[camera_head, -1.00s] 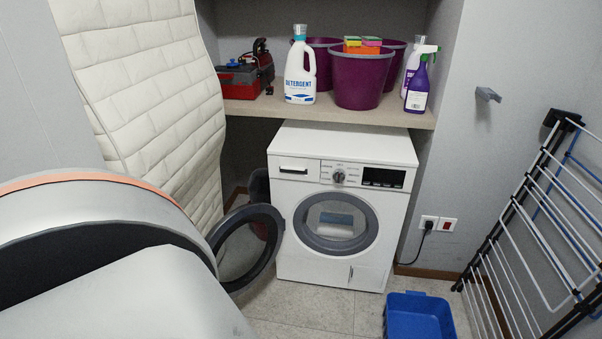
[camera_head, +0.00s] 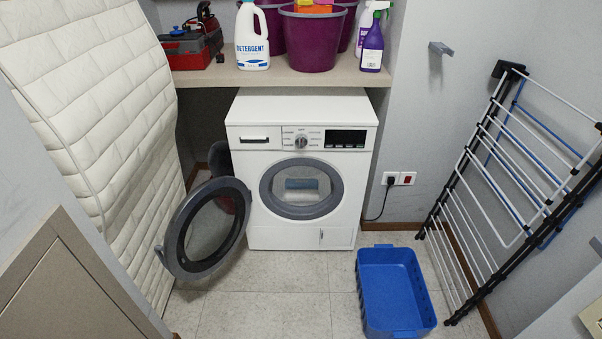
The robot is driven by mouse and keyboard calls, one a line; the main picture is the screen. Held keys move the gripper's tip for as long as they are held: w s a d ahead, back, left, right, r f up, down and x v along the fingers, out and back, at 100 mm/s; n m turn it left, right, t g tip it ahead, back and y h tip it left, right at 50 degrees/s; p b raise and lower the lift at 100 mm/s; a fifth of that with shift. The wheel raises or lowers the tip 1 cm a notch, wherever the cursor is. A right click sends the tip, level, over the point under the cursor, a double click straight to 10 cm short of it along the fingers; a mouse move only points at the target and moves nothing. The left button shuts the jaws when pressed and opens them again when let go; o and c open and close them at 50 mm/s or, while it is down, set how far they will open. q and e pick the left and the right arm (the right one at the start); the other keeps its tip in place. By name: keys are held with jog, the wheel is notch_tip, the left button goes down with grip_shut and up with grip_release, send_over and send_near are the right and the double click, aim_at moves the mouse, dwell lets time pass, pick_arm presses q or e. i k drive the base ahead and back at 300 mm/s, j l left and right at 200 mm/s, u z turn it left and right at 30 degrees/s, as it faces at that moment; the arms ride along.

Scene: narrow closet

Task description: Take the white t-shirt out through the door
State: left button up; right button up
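The white washing machine (camera_head: 300,222) stands under the shelf. Its round door (camera_head: 207,232) is swung open to the left. In the round drum opening (camera_head: 301,188) a small pale bluish-white patch (camera_head: 301,184) shows. I cannot tell whether it is the white t-shirt, and no t-shirt shows clearly anywhere else. Neither of my grippers is in view.
A blue tub (camera_head: 394,290) sits on the floor right of the washer. A folded drying rack (camera_head: 500,195) leans on the right wall. A white quilted mattress (camera_head: 95,110) stands at left. The shelf (camera_head: 270,76) holds detergent and buckets. Floor before the washer is clear.

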aim_at(303, 194)
jog(key=i, duration=1.7)
